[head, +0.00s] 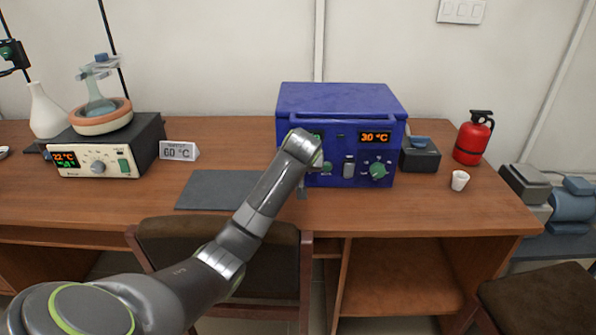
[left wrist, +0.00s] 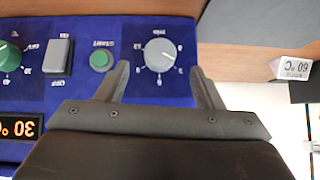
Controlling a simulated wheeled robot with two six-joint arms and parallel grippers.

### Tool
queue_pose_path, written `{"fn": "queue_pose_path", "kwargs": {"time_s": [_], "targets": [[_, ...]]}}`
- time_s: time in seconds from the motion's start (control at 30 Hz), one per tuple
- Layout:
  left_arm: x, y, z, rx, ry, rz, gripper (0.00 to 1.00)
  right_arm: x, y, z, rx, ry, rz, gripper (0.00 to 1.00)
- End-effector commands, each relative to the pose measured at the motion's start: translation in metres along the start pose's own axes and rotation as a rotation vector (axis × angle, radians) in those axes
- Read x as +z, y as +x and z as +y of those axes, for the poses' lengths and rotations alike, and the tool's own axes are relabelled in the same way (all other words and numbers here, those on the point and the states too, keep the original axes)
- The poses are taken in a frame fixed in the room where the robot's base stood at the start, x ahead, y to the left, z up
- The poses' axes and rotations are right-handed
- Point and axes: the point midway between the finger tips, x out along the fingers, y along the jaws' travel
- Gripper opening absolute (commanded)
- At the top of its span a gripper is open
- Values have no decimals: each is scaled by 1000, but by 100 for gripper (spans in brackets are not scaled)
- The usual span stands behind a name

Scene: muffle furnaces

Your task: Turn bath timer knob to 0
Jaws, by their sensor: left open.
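The blue bath box (head: 340,100) stands on the bench, its front panel facing me. In the left wrist view, where the panel appears upside down, a grey timer knob (left wrist: 160,52) sits in a white ring of numbers; its exact setting is too small to read. My left gripper (left wrist: 160,70) is open, its fingertips on either side of the lower part of the dial, with no visible grip on the knob. Contact cannot be told. In the head view my left wrist hides the timer knob and most of the gripper. My right gripper is not in view.
Beside the timer knob are a green start button (left wrist: 100,60), a grey switch (left wrist: 58,56) and a green knob (head: 377,170). A hotplate (head: 100,155), a "60 °C" sign (head: 179,151) and a dark mat (head: 215,190) lie left; a white cup (head: 459,180) and red extinguisher (head: 473,140) stand right.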

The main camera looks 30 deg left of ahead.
Motion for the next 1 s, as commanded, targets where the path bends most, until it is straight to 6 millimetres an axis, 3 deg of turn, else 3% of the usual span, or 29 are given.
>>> {"fn": "queue_pose_path", "kwargs": {"time_s": [0.3, 0.8, 1.0], "targets": [[0, 43, 0, -1, 0, -1, 61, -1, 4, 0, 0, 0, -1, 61], [0, 54, 0, 0, 0, 1, 61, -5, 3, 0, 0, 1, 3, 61], [0, 54, 0, 0, 0, 1, 35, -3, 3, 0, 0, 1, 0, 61]]}}
